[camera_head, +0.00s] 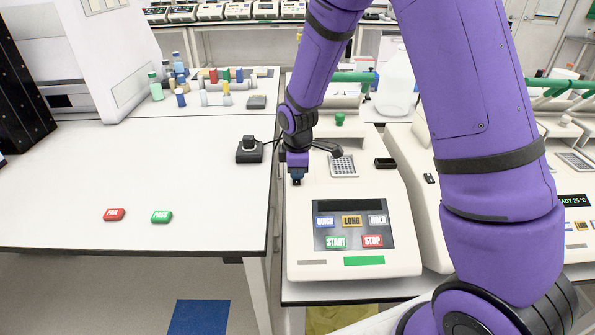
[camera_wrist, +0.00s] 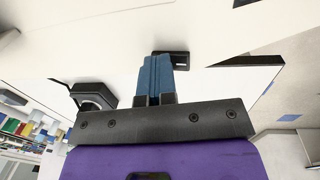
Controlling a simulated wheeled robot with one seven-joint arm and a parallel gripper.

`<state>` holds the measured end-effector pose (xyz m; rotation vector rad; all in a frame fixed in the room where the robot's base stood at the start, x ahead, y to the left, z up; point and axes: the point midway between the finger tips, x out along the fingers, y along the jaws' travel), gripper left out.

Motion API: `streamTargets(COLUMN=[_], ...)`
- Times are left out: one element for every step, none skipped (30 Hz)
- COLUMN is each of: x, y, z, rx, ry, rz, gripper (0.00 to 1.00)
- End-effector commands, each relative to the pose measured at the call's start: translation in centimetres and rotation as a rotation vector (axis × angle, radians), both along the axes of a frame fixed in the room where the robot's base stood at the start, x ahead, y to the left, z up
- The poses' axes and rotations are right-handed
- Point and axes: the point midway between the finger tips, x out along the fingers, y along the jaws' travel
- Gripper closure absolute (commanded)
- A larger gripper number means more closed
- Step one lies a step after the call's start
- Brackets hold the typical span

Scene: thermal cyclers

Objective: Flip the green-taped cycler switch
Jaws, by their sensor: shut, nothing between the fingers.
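The green-taped cycler (camera_head: 300,240) is a cream machine in the middle of the head view, with a strip of green tape (camera_head: 364,260) on its front edge. Its dark panel (camera_head: 350,225) is blank above the coloured buttons. My gripper (camera_head: 297,181) points down at the cycler's left edge, its blue fingers shut and empty. In the wrist view, the fingertips (camera_wrist: 158,58) are right by a black switch (camera_wrist: 183,68) with a small white mark, on a cream surface. The fingers partly cover the switch. I cannot tell whether they touch it or which way it is set.
A black power box (camera_head: 249,150) with a cable stands left of the cycler. Another cycler (camera_head: 418,205) stands close on the right, partly behind my arm. The left table's front is mostly clear.

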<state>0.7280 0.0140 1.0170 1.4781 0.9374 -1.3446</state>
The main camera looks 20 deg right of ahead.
Motion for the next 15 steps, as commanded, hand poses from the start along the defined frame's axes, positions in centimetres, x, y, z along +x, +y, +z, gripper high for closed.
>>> streamTargets(x=[-0.4,-0.5,-0.6,-0.8,-0.9,-1.1,-1.3,-1.4,-1.6,-1.7,-1.7,-1.8,-1.8,-1.8,-1.8], y=[0.0,0.0,0.1,0.1,0.2,0.2,0.3,0.3,0.4,0.4,0.4,0.5,0.5,0.5,0.5], z=[-0.4,-0.4,-0.4,-0.3,-0.3,-0.3,-0.3,-0.3,-0.2,-0.2,-0.2,-0.1,-0.1,-0.1,-0.1], rx=[-0.002,-0.002,-0.002,-0.002,-0.003,-0.002,-0.003,-0.003,-0.003,-0.003,-0.002,-0.002,-0.002,-0.003,-0.003], ry=[0.01,0.01,0.011,0.011,0.012,0.013,0.015,0.015,0.015,0.015,0.014,0.013,0.013,0.012,0.012], rz=[0.0,0.0,0.0,0.001,0.001,0.002,0.002,0.003,0.003,0.003,0.003,0.002,0.002,0.002,0.002], gripper=[1.0,1.0,1.0,1.0,1.0,1.0,1.0,1.0,1.0,1.0,1.0,1.0,1.0,1.0,1.0])
